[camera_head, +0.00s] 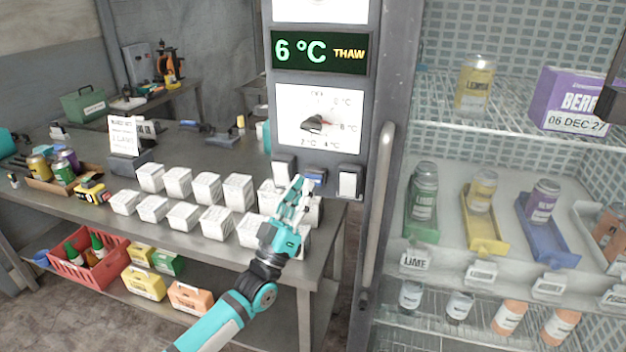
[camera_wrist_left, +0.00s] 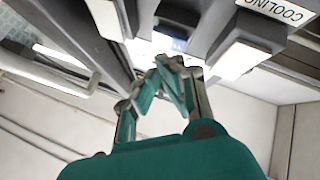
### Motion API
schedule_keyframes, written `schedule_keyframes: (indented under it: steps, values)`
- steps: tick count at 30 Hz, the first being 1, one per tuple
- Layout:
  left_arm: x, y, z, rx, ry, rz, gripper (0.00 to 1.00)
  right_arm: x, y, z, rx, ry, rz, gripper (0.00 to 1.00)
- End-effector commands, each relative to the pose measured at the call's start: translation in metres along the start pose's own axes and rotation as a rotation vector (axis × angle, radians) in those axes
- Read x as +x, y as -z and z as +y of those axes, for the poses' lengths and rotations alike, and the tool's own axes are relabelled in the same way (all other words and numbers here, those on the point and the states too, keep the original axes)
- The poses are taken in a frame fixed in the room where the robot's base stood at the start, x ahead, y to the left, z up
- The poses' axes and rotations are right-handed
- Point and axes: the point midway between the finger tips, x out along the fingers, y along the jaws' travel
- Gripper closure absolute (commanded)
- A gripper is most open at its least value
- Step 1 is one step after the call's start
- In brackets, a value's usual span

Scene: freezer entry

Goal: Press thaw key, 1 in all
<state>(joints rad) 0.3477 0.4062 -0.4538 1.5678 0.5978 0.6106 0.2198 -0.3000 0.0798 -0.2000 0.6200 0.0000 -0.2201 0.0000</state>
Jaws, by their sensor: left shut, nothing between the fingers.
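A control panel on the freezer's post has a green-lit display (camera_head: 320,52) reading "6 °C THAW" and a temperature dial (camera_head: 316,123) below it. Under the dial is a row of keys: a white key (camera_head: 284,168), a blue key (camera_head: 314,177) and another white key (camera_head: 350,183). No key label is legible in the head view, so I cannot tell which is the thaw key. My left gripper (camera_head: 299,184) is shut and empty, its tips just below the blue key. In the left wrist view the fingertips (camera_wrist_left: 170,62) are close under it; contact is unclear. My right gripper is out of view.
A steel table (camera_head: 215,246) with rows of white boxes (camera_head: 208,188) stands left of the post, several boxes behind my left arm. The freezer door handle (camera_head: 376,205) is right of the keys. In the left wrist view an upside-down "COOLING" label (camera_wrist_left: 283,10) shows.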

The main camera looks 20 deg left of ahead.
Motion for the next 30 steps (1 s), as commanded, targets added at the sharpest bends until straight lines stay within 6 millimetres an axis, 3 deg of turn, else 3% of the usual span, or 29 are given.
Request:
schedule_keyframes:
  steps: [18,30]
  values:
    - [-0.033,0.025,0.025,-0.001,0.0,-0.001,1.0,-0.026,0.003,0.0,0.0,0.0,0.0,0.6]
    - [-0.035,0.025,0.025,0.0,0.0,0.0,1.0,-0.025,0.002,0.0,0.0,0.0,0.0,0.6]
